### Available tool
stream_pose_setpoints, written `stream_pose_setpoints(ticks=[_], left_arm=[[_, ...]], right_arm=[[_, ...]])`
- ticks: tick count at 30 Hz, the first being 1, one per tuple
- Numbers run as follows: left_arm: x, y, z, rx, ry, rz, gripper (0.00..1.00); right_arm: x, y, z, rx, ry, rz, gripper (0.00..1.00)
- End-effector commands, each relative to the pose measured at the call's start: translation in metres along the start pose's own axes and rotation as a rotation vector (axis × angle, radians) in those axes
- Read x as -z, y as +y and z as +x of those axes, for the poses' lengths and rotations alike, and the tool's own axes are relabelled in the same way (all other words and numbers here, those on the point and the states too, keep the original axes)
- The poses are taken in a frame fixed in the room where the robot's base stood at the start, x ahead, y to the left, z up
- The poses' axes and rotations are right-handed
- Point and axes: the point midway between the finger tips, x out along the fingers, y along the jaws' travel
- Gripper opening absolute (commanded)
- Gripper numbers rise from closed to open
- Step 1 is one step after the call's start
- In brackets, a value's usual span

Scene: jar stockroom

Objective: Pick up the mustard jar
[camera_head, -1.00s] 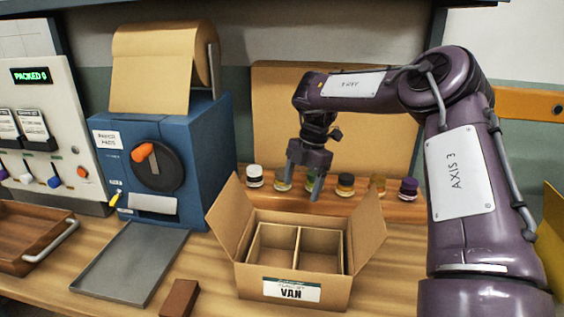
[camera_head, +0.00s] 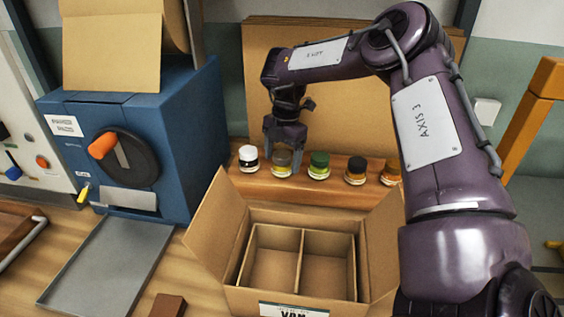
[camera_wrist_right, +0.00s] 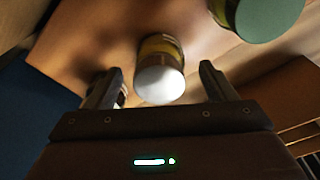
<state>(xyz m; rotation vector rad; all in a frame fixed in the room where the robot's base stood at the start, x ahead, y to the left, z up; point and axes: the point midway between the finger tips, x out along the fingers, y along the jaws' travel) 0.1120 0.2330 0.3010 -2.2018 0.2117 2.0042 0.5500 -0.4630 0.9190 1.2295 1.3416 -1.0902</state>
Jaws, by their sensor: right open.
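A jar with a pale grey lid and yellow contents (camera_head: 282,165) stands in the row on the wooden ledge; I take it for the mustard jar, though I read no label. My right gripper (camera_head: 284,150) is open just above it, fingers pointing down. In the right wrist view this jar (camera_wrist_right: 160,80) shows between the two open fingertips (camera_wrist_right: 160,82), with a visible gap on each side. My left gripper is not in view.
A white-lidded jar (camera_head: 248,158) stands close on the left and a green-lidded jar (camera_head: 319,166) on the right. Black-lidded (camera_head: 355,171) and orange-lidded (camera_head: 390,173) jars stand further right. An open divided carton (camera_head: 300,208) is in front; a blue machine (camera_head: 195,140) is left.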

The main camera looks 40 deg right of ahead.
Motion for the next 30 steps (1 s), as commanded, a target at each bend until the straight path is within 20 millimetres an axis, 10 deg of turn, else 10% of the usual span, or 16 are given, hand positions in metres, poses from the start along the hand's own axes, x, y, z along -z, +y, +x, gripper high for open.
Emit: stream_pose_setpoints(ticks=[12, 25, 30], left_arm=[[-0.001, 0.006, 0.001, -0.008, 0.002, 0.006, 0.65], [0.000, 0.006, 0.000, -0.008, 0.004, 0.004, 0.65], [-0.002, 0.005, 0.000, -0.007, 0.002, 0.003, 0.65]], right_arm=[[-0.001, 0.000, 0.021, -0.001, -0.001, 0.001, 0.78], [-0.001, 0.000, 0.020, -0.001, -0.001, 0.001, 0.23], [0.000, 0.000, 0.019, -0.002, -0.001, 0.000, 0.23]])
